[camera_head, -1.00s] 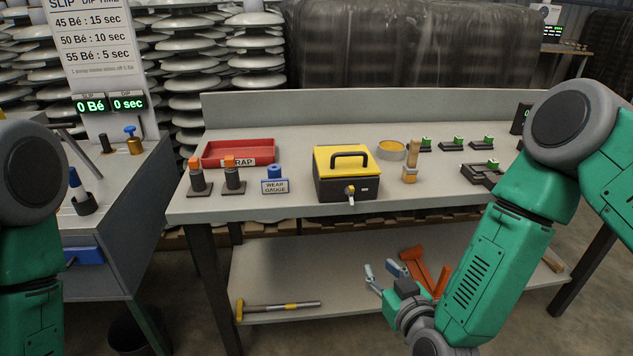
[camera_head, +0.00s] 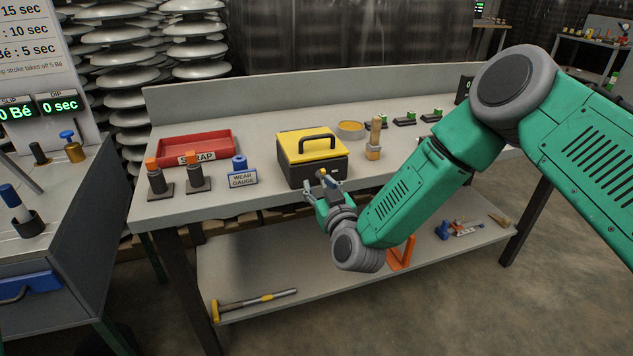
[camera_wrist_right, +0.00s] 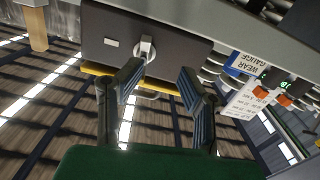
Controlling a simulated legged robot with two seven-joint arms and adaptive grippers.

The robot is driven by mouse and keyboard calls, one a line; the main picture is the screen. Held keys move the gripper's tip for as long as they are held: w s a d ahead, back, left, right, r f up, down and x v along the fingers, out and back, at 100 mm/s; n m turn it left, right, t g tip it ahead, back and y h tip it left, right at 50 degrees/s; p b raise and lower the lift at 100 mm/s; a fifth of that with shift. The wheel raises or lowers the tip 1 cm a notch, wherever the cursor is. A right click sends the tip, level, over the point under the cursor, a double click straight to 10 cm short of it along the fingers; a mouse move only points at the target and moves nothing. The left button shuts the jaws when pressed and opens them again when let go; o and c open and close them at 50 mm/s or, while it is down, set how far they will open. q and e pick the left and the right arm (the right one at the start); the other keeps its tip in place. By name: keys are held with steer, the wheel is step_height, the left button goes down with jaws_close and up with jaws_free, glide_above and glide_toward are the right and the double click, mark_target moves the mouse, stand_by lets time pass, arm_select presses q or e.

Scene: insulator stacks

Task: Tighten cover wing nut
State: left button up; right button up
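A black box with a yellow cover (camera_head: 311,147) and a black handle stands near the table's front edge. Its wing nut (camera_head: 322,173) is on the front face, partly hidden by my right gripper in the head view. In the right wrist view the wing nut (camera_wrist_right: 145,47) shows as a pale knob on the dark face of the box (camera_wrist_right: 105,30). My right gripper (camera_head: 322,189) is just in front of the box. Its two fingers (camera_wrist_right: 163,88) are spread apart with nothing between them, short of the nut. My left gripper is not in view.
A red scrap tray (camera_head: 195,150), orange-topped posts (camera_head: 196,172) and a blue wear gauge (camera_head: 242,171) stand left of the box. A wooden-handled tool (camera_head: 374,138) and a yellow dish (camera_head: 351,129) stand right.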

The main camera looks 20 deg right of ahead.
mark_target(324, 187)
steer(key=shift+w+r, duration=0.15)
steer(key=shift+w, duration=0.45)
steer(key=w+d, duration=0.1)
steer(key=d, duration=0.1)
steer(key=shift+w+d+f, duration=0.35)
steer(key=shift+w+f, duration=0.05)
steer(key=shift+s+a+r, duration=0.1)
steer(key=shift+a+r, duration=0.1)
steer(key=shift+a, duration=0.55)
jaws_close()
steer(key=shift+a, duration=0.1)
steer(key=shift+d, duration=0.55)
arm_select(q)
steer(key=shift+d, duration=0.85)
